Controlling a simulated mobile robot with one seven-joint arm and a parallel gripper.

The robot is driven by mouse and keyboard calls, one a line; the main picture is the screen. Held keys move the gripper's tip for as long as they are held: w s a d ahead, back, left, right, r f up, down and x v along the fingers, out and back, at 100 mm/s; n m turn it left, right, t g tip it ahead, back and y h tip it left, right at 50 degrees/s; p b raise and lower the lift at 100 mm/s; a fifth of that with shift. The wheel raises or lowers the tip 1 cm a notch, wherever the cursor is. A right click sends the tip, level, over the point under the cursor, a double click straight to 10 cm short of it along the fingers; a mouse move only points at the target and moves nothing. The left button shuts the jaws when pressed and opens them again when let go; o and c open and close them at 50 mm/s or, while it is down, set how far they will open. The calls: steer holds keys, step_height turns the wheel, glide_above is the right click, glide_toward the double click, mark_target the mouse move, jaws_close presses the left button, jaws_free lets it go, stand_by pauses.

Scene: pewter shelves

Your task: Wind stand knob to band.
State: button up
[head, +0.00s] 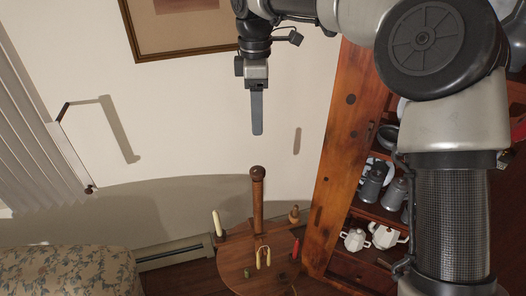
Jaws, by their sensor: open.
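A round wooden stand (246,269) is low in the middle of the head view, with an upright wooden post (257,208) rising from it. A dark rounded knob (257,172) sits on top of the post. I cannot make out a band on the post clearly at this size. My gripper (257,130) hangs pointing down above the knob in the picture, apart from it and empty. It is seen edge-on, so its fingers overlap; it is open.
A wooden cabinet (340,160) with pewter jugs (371,186) and white teapots (384,236) is at the right. A floral seat (70,270) is lower left. The wall is behind.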

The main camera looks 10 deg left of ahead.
mark_target(257, 169)
step_height(257, 169, down, 18)
steer(key=shift+a+r, duration=0.1)
steer(key=shift+r, duration=0.15)
steer(key=shift+c, duration=0.2)
steer(key=c, duration=1)
